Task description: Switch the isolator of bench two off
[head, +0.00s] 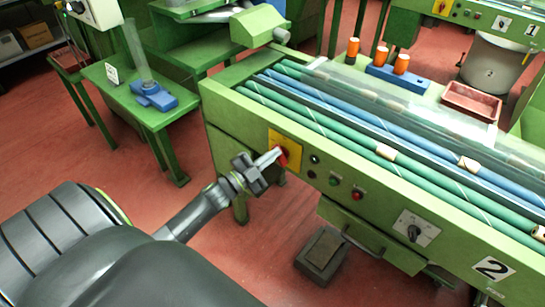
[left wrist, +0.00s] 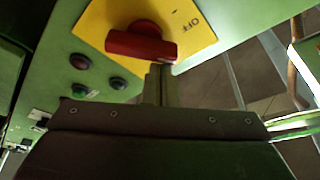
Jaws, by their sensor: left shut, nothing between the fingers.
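Bench two (head: 375,225) is the green machine with the "2" plate (head: 493,268). Its isolator is a red knob (head: 283,158) on a yellow plate (head: 291,146) at the left end of the front panel. In the left wrist view the red knob (left wrist: 142,42) has its bar lying nearly level across the yellow plate (left wrist: 195,38), with "OFF" printed to its upper right. My left gripper (head: 272,158) is shut and empty, its fingertips right at the knob. In the left wrist view the fingers (left wrist: 158,84) end just below the bar's right part; I cannot tell whether they touch.
Beside the isolator are a dark button (head: 314,160), a green button (head: 333,181) and a red button (head: 357,194). A rotary switch (head: 414,231) sits further right. A pedal box (head: 321,252) stands on the floor below. Bench one's panel (head: 480,15) is at the far right.

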